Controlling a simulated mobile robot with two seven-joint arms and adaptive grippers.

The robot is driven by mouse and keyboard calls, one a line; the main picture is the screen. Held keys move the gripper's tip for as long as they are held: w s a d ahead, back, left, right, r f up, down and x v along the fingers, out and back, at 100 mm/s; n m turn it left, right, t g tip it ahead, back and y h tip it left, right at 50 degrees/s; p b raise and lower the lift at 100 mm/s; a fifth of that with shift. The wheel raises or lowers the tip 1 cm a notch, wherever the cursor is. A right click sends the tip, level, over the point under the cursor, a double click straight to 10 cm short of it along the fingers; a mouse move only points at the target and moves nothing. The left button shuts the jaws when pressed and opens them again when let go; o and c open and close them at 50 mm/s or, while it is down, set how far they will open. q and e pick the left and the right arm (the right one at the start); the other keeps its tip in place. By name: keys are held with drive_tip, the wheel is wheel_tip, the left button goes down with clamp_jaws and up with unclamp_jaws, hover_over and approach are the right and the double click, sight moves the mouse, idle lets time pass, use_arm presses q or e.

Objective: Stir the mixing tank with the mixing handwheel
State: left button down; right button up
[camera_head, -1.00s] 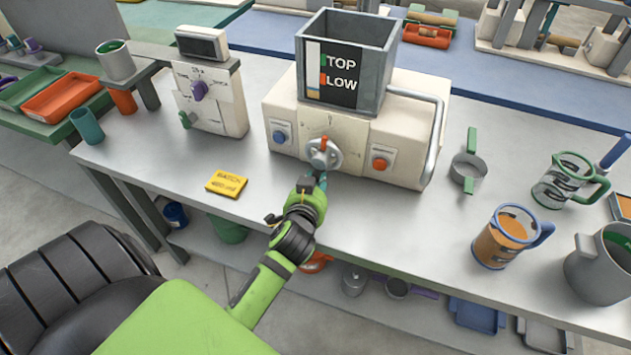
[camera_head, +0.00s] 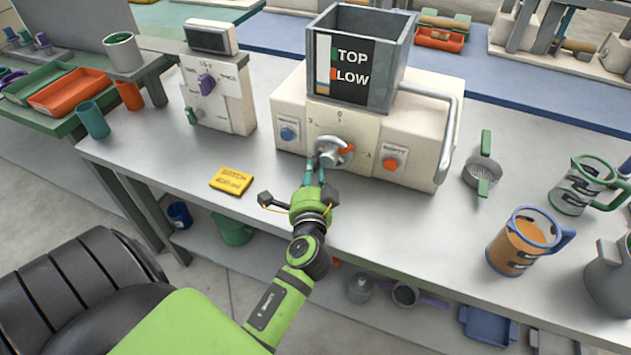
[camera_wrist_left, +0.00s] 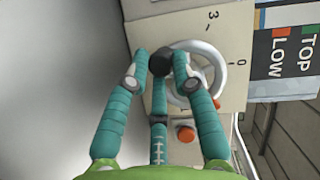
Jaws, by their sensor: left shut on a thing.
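The mixing handwheel (camera_head: 334,153) is a grey wheel with an orange mark at its right, on the front of the cream machine (camera_head: 362,130). The grey mixing tank (camera_head: 393,75) stands on top, with a panel reading TOP and LOW. My left gripper (camera_head: 318,172) is at the wheel's lower left. In the left wrist view its teal fingers (camera_wrist_left: 160,68) are shut around the wheel's dark knob (camera_wrist_left: 172,57), with the pale rim (camera_wrist_left: 208,62) behind. The tank's inside looks empty from here. My right gripper is not in view.
A blue button (camera_head: 288,134) and a red button (camera_head: 391,165) flank the wheel. A yellow card (camera_head: 231,181) lies front left.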

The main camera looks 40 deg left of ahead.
use_arm(q)
drive_tip(key=m+b, duration=0.1)
drive_tip(key=m+y+b, duration=0.1)
drive_tip(key=r+m+t+b, duration=0.1)
drive_tip(key=m, duration=0.1)
drive_tip(key=shift+s+a, duration=0.1)
drive_tip(key=shift+a, duration=0.3)
drive_tip(key=m+t+b, duration=0.1)
drive_tip(key=m, duration=0.1)
drive_tip(key=r+m, duration=0.1)
drive_tip(key=m, duration=0.1)
drive_tip(key=shift+a+t+y+b, duration=0.1)
drive_tip(key=shift+t+y+b, duration=0.2)
drive_tip(key=shift+t+b, duration=0.1)
drive_tip(key=shift+r+m+t, duration=0.3)
drive_tip(key=shift+r+m, duration=0.05)
drive_tip(key=shift+m, duration=0.35)
drive_tip(key=shift+b, duration=0.3)
drive_tip(key=shift+r, duration=0.1)
drive_tip(key=c, duration=1.1)
unclamp_jaws()
drive_tip(key=shift+f, duration=0.2)
